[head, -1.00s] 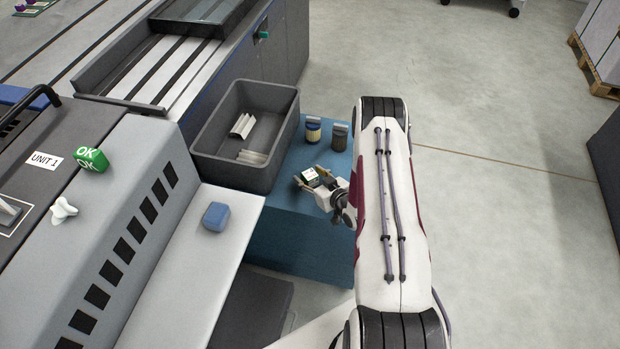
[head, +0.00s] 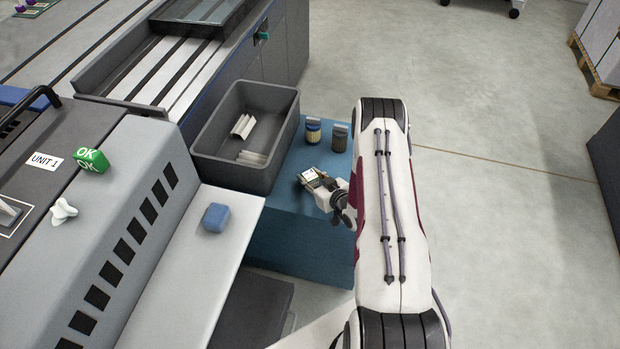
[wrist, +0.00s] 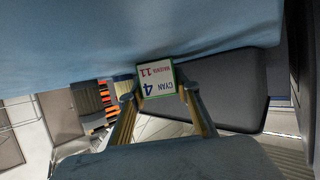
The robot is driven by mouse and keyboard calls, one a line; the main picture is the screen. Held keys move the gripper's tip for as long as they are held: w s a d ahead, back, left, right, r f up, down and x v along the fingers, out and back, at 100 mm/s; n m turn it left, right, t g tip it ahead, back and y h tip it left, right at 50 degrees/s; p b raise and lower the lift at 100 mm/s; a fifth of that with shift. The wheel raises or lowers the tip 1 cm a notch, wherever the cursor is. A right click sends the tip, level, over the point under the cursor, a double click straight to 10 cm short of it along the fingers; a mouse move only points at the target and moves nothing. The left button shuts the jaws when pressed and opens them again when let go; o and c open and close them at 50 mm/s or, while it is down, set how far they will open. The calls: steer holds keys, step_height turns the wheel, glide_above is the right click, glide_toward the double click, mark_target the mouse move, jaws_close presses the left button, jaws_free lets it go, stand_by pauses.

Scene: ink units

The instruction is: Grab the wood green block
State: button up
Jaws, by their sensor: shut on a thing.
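A small block (head: 309,175) with a white printed face and green edges is between the fingers of my gripper (head: 306,179). In the wrist view the block (wrist: 158,77) shows the words "CYAN 4" and a smaller line with "11", upside down. Both fingertips of my gripper (wrist: 158,90) press on its sides. The gripper is over the blue tabletop (head: 290,205); any gap beneath the block cannot be told. Separately, a green cube marked "OK" (head: 91,160) sits on the grey machine at the left.
A grey bin (head: 206,150) with pale pieces inside stands just left of my gripper. Two small jars (head: 313,131) (head: 339,137) stand behind it. A blue rounded block (head: 216,217) and a white knob (head: 63,211) are on the machine.

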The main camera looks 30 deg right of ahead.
mark_target(310, 175)
steer(key=shift+r, duration=0.1)
steer(key=shift+r, duration=4.9)
